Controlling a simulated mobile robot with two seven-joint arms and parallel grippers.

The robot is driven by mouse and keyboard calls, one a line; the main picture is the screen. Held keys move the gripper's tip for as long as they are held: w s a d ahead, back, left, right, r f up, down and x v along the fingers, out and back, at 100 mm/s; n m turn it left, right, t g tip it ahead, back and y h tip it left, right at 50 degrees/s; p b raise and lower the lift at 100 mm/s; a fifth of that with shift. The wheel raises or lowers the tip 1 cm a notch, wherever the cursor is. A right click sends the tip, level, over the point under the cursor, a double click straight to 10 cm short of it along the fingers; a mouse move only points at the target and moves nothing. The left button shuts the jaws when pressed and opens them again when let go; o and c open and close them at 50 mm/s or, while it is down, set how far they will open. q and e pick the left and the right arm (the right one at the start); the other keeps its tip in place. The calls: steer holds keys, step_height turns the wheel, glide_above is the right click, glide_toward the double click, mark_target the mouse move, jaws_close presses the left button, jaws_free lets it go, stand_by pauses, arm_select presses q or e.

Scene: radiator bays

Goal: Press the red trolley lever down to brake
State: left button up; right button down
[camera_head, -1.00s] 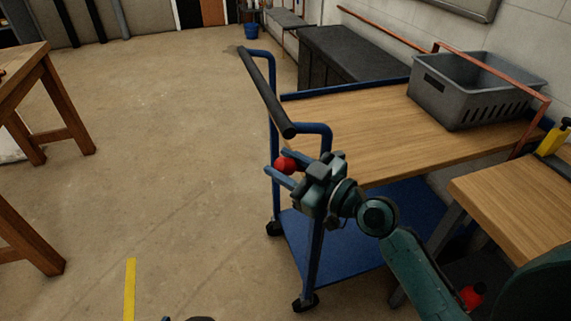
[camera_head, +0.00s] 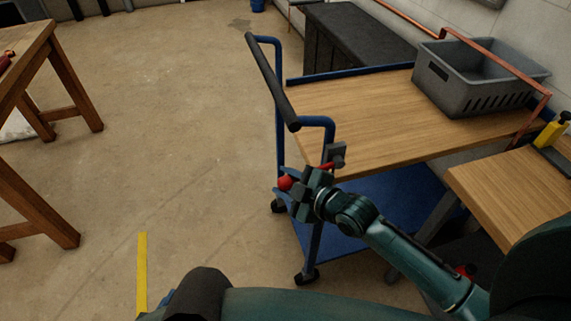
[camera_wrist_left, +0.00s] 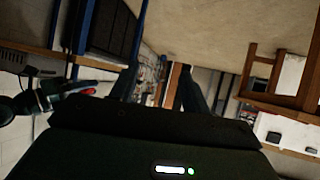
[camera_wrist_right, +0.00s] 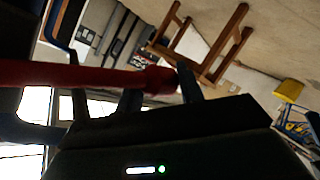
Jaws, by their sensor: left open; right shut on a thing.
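The red lever (camera_head: 327,167) sits on the near post of the blue trolley (camera_head: 316,122), by a small grey bracket. It slopes down to the left and ends in a round red knob (camera_head: 285,183). My right gripper (camera_head: 299,188) is shut on the lever just behind the knob, and its fingers partly hide the shaft. In the right wrist view the red lever (camera_wrist_right: 85,76) crosses in front of the fingers. My left gripper (camera_wrist_left: 158,88) is open and empty in the left wrist view. In the head view, part of my left arm shows at the bottom.
The trolley's wooden top carries a grey crate (camera_head: 468,84). A wooden bench (camera_head: 520,195) stands close at the right, near my right arm. Wooden trestles (camera_head: 72,75) stand at the left. The floor between them and the trolley is clear.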

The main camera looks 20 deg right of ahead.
steer(key=shift+d+f+n+h+p, duration=0.3)
steer(key=shift+f+n+h+p, duration=0.1)
steer(key=shift+f, duration=0.3)
steer(key=shift+d+f+n+h+p, duration=0.3)
steer(key=shift+f+p, duration=0.1)
steer(key=shift+f, duration=0.3)
steer(key=c, duration=0.9)
jaws_free()
steer(key=shift+r, duration=0.15)
steer(key=v, duration=1.3)
steer(key=shift+r, duration=0.1)
steer(key=s+a+f+m+g+h, duration=0.1)
steer(key=s+a+f+m+h, duration=0.1)
steer(key=s+a+f+m, duration=0.2)
steer(key=s+f+m, duration=0.3)
steer(key=f+m, duration=0.3)
steer(key=m, duration=0.3)
steer(key=shift+f, duration=0.15)
